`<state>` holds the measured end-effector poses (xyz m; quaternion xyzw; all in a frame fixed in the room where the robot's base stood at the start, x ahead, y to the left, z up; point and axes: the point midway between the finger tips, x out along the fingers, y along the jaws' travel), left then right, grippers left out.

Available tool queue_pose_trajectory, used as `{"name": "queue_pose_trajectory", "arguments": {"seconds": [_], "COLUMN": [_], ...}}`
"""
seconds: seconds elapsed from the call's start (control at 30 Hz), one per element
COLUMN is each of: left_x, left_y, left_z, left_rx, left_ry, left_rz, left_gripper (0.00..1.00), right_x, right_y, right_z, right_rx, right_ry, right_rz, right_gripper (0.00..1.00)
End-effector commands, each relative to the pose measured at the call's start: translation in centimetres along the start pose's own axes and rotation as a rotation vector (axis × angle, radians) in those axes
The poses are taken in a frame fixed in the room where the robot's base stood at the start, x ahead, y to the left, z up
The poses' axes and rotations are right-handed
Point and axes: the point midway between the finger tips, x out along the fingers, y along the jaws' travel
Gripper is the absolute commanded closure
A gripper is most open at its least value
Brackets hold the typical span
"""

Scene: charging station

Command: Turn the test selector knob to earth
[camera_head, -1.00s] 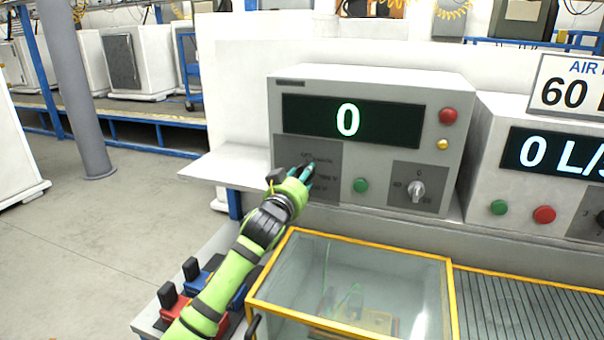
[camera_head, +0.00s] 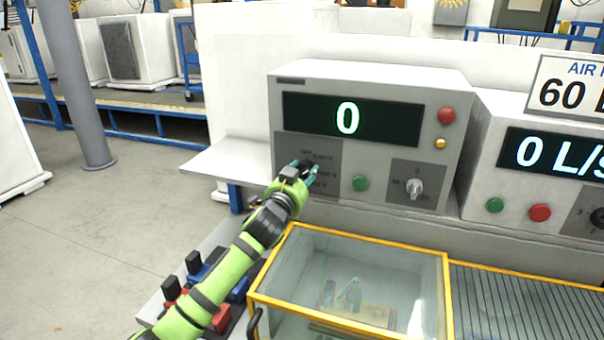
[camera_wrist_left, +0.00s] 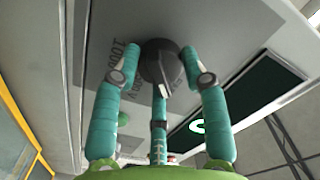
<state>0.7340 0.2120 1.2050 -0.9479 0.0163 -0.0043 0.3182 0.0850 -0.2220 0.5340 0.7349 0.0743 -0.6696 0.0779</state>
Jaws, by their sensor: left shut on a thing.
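The test selector knob (camera_wrist_left: 160,64) is dark and round with a pale pointer ridge. It sits on the grey panel (camera_head: 327,153) at the lower left of the test box. My left gripper (camera_head: 308,173) is shut on the knob, its teal fingers on either side in the left wrist view. In the head view the gripper hides the knob. Small printed labels, including a 1000 V mark in the wrist view, surround the knob. I cannot tell which label the pointer faces. My right gripper is not in view.
The box display (camera_head: 352,119) reads 0. A green button (camera_head: 361,183), a second knob (camera_head: 414,188) and a red button (camera_head: 447,116) lie to the right. A yellow-framed clear case (camera_head: 352,252) stands below, close to my left forearm.

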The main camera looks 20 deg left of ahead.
Motion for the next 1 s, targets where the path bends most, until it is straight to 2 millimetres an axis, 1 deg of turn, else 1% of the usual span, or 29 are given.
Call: {"name": "queue_pose_trajectory", "arguments": {"seconds": [0.03, 0.33, 0.37, 0.4, 0.77, 0.87, 1.0], "left_x": [0.0, 0.0, 0.0, 0.0, -0.1, -0.7, -2.5], "left_y": [-0.3, -0.4, -0.4, -0.4, -0.1, -0.1, -0.1], "left_z": [-0.5, -0.5, -0.5, -0.5, -0.2, -0.1, -0.1], "left_rx": [0.002, 0.001, 0.001, 0.001, 0.000, 0.000, 0.001], "left_ry": [0.011, 0.012, 0.012, 0.013, 0.004, 0.004, 0.004], "left_rz": [-0.005, -0.006, -0.006, -0.006, -0.002, -0.001, -0.001], "left_gripper": [0.89, 0.89, 0.44, 0.33, 0.33, 0.33, 0.33], "right_x": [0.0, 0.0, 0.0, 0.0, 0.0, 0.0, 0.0], "right_y": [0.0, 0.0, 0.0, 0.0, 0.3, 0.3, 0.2], "right_z": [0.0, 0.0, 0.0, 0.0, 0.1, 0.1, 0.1], "right_rx": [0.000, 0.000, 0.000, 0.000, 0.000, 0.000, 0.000], "right_ry": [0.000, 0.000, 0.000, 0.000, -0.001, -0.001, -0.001], "right_rz": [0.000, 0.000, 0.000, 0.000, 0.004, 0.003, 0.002], "right_gripper": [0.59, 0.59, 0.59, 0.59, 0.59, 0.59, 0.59]}}
